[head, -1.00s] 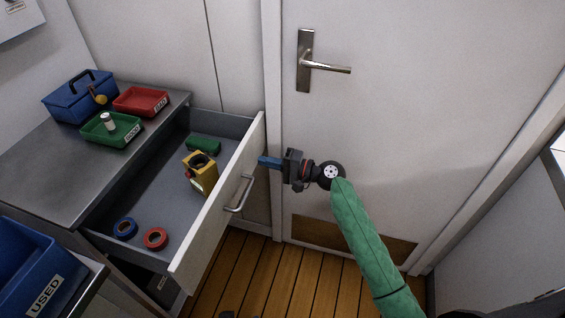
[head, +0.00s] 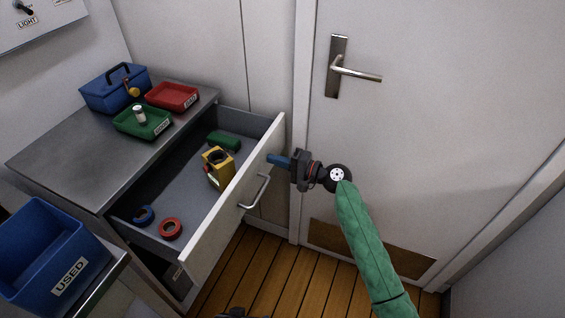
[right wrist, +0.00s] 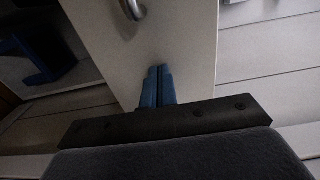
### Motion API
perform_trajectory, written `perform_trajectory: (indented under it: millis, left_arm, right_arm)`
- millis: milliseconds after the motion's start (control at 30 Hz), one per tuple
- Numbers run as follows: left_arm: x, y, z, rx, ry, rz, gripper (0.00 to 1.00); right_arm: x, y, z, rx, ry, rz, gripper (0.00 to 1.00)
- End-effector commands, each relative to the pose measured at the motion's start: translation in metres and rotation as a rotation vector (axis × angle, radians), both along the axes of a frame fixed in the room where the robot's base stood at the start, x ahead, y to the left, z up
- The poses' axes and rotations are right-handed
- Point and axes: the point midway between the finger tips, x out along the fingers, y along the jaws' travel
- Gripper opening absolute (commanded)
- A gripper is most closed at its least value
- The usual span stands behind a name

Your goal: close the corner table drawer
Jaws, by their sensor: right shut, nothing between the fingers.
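The corner table (head: 70,160) has a grey metal top, and its drawer (head: 238,210) is pulled far out, with a pale front and a metal bar handle (head: 257,192). My right gripper (head: 270,159) is shut and empty, its blue fingertips at the outer face of the drawer front near the far upper end, beyond the handle. In the right wrist view the shut blue fingers (right wrist: 158,82) point at the pale drawer front (right wrist: 165,35); whether they touch it I cannot tell.
The drawer holds a yellow device (head: 217,168), a green object (head: 224,141), a blue tape roll (head: 143,215) and a red one (head: 171,228). Trays and a blue toolbox (head: 115,88) stand on top. A blue USED bin (head: 40,250) is at lower left. A door (head: 430,130) stands behind my arm.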

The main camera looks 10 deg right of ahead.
Motion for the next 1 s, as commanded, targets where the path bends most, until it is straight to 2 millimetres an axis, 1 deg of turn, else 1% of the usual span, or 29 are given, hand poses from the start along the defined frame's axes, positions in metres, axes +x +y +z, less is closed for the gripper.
perform_trajectory:
  millis: [33, 167, 200, 367, 500, 700, 900, 1000]
  left_arm:
    - [0.000, 0.000, -0.006, 0.001, 0.001, 0.000, 0.78]
    - [0.001, -0.001, -0.021, -0.002, -0.011, 0.005, 0.78]
    - [0.003, -0.002, -0.030, -0.002, -0.019, 0.009, 0.78]
    - [0.004, -0.003, -0.056, -0.006, -0.038, 0.017, 0.78]
    - [0.004, -0.004, -0.081, -0.010, -0.057, 0.026, 0.78]
    - [0.002, -0.005, -0.120, -0.016, -0.090, 0.038, 0.78]
    - [-0.001, -0.005, -0.153, -0.021, -0.120, 0.050, 0.78]
    - [-0.003, -0.004, -0.165, -0.023, -0.131, 0.054, 0.78]
  right_arm:
    - [0.005, 0.009, 0.000, 0.002, -0.002, 0.002, 0.00]
    - [0.020, 0.035, 0.000, 0.001, -0.004, 0.002, 0.00]
    - [0.025, 0.044, 0.000, 0.001, -0.004, 0.003, 0.00]
    - [0.048, 0.083, 0.000, 0.002, -0.003, 0.003, 0.00]
    - [0.067, 0.117, 0.000, 0.002, -0.002, 0.003, 0.00]
    - [0.092, 0.160, -0.001, 0.001, -0.003, 0.002, 0.00]
    - [0.111, 0.193, -0.001, 0.001, -0.002, 0.002, 0.00]
    - [0.118, 0.203, 0.000, 0.001, -0.003, 0.001, 0.00]
